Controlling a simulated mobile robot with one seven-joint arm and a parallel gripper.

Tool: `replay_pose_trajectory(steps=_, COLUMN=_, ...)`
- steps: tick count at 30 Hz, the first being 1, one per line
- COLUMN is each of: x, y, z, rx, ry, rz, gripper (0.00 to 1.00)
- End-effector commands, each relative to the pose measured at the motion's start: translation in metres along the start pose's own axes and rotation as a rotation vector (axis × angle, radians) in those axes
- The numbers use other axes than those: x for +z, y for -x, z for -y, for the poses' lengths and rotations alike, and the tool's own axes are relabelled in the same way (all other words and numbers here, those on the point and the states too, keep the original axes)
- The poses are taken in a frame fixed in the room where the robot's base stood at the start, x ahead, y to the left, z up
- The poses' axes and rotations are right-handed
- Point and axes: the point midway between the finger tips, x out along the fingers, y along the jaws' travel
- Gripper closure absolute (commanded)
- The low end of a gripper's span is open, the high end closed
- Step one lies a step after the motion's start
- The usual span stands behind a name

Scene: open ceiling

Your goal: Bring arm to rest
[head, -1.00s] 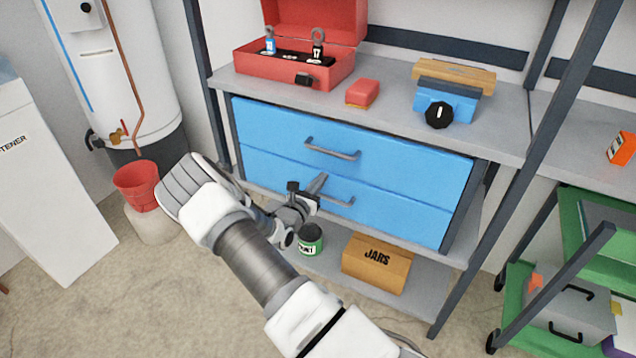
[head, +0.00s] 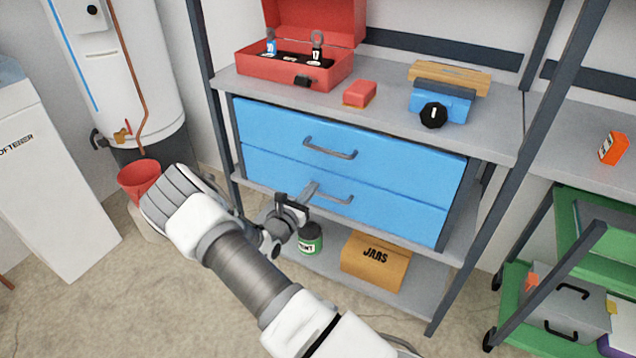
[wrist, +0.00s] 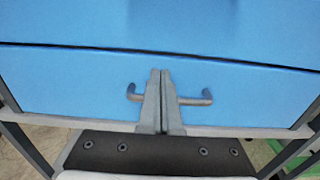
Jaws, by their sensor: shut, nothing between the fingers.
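My gripper (head: 309,190) is in front of the lower blue drawer (head: 380,199), its tips near the left end of that drawer's grey handle (head: 338,199). In the wrist view my gripper (wrist: 161,75) shows its two fingers pressed together, with nothing between them. They cover the middle of the handle (wrist: 196,101), and the lower drawer front (wrist: 70,80) is behind. I cannot tell whether the fingertips touch the handle. Both drawers look shut. My arm stretches up from the bottom of the head view.
A red toolbox (head: 290,72) and a blue vise-like tool (head: 442,103) stand on the shelf above. A paint can (head: 310,238) and a JARS box (head: 375,262) sit on the low shelf. A red bucket (head: 139,176) is left. A green cart (head: 520,290) stands right.

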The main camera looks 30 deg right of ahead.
Motion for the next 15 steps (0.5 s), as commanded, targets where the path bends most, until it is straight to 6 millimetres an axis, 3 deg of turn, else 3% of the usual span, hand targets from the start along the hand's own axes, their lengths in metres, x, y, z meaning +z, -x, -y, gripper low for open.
replay_pose_trajectory(steps=1, x=0.004, y=0.016, z=-0.002, rx=0.006, ry=0.004, rz=-0.003, gripper=1.00)
replay_pose_trajectory(steps=6, x=0.003, y=0.053, z=-0.001, rx=0.005, ry=0.002, rz=-0.003, gripper=1.00)
replay_pose_trajectory(steps=15, x=0.001, y=0.086, z=0.000, rx=0.002, ry=0.001, rz=-0.002, gripper=1.00)
